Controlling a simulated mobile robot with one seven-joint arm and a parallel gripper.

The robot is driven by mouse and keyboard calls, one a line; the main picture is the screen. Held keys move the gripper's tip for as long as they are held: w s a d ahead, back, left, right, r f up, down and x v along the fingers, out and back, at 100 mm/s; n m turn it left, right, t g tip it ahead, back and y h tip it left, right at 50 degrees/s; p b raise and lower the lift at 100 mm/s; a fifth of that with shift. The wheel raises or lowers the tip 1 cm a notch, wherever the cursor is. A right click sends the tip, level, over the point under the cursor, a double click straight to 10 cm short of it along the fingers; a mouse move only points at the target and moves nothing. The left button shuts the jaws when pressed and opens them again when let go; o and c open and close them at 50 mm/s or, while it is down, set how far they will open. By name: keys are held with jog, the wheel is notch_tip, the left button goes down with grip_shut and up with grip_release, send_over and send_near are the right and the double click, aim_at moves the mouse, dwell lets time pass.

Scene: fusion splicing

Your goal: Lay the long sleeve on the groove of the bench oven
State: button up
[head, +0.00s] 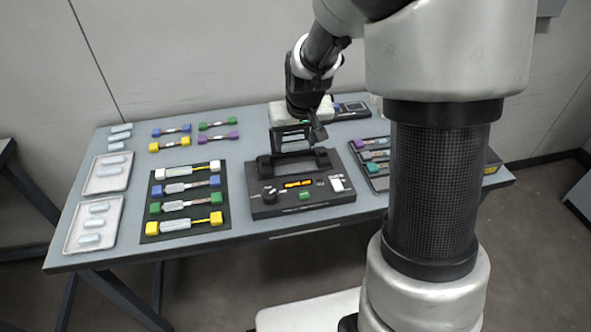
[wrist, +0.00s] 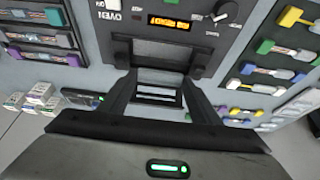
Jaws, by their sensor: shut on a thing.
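The bench oven (head: 302,197) is a dark box with an orange display, a knob and a green button. It also shows in the wrist view (wrist: 205,35). Its pale groove (wrist: 160,52) lies between two dark end posts. My gripper (head: 293,150) is over the back of the oven, pointing down, close to the groove. In the wrist view its two dark fingers (wrist: 162,92) stand apart and are shut on a pale bar-like thing, apparently the long sleeve (wrist: 158,102). It is small and partly hidden, so its ends and any contact with the groove cannot be told.
A dark mat (head: 150,207) left of the oven holds several colour-ended pieces. Two pale trays (head: 74,247) with clear sleeves stand at the far left. A dark rack (head: 365,176) with coloured pieces is close on the oven's right. Loose coloured pieces (head: 171,130) lie at the back left.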

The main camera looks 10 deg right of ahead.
aim_at(294, 167)
jog(key=shift+f+b, duration=0.6)
jog(key=shift+f, duration=2.85)
jog(key=shift+f, duration=0.25)
jog(key=o, duration=1)
jog(key=shift+r, duration=0.1)
jog(key=shift+r, duration=0.1)
